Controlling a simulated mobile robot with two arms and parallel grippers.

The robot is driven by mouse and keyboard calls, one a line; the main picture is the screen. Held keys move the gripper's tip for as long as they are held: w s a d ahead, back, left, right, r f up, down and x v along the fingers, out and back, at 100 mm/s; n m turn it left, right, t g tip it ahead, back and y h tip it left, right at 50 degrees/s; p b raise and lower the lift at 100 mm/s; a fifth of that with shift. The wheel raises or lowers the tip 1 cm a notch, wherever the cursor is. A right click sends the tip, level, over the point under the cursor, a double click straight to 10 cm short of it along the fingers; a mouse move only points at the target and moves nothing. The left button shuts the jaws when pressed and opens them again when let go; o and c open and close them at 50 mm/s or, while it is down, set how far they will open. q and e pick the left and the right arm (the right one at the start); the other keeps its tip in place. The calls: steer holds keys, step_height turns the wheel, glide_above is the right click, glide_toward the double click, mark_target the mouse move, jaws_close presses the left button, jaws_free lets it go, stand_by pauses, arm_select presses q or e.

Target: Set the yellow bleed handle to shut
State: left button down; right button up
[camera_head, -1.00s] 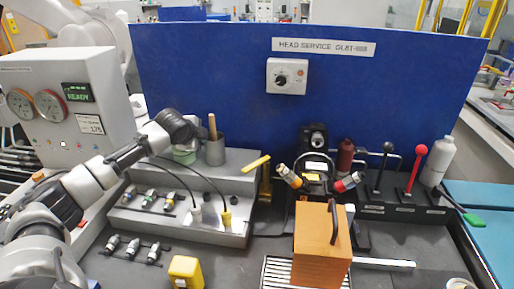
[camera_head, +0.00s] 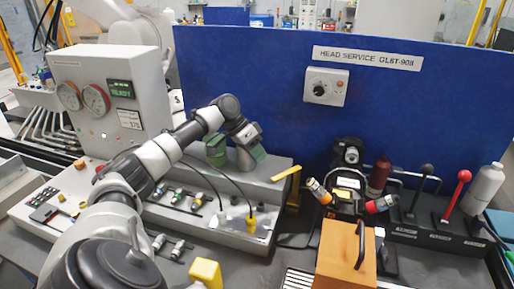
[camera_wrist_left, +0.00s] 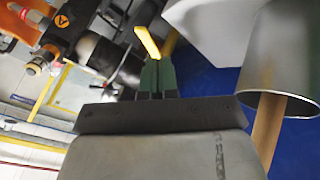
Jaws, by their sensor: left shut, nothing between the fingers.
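The yellow bleed handle (camera_head: 286,173) is a flat bar on top of a yellow post, at the right end of the grey stepped bench unit. It slants up to the right in the head view. My left gripper (camera_head: 256,160) hangs to the left of the handle and apart from it. Its green fingers are shut and empty. In the left wrist view, the handle (camera_wrist_left: 147,42) shows just beyond the closed fingertips (camera_wrist_left: 157,62); the gap's depth is hard to judge. My right gripper is not in view.
A grey metal cup (camera_wrist_left: 287,85) with a wooden stick is close beside the left gripper. A green jar (camera_head: 215,151) stands left of it. Right of the handle are an orange block (camera_head: 345,255), capped connectors and black and red levers (camera_head: 458,195). A blue panel (camera_head: 270,90) rises behind.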

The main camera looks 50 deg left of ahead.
mark_target(287, 173)
arm_select(q)
steer(key=p+x, duration=0.1)
steer(key=x, duration=0.4)
steer(key=shift+w, duration=0.15)
steer(key=shift+d+f, duration=0.2)
steer(key=shift+f, duration=0.15)
steer(key=shift+w, duration=0.1)
steer(key=shift+d, duration=0.1)
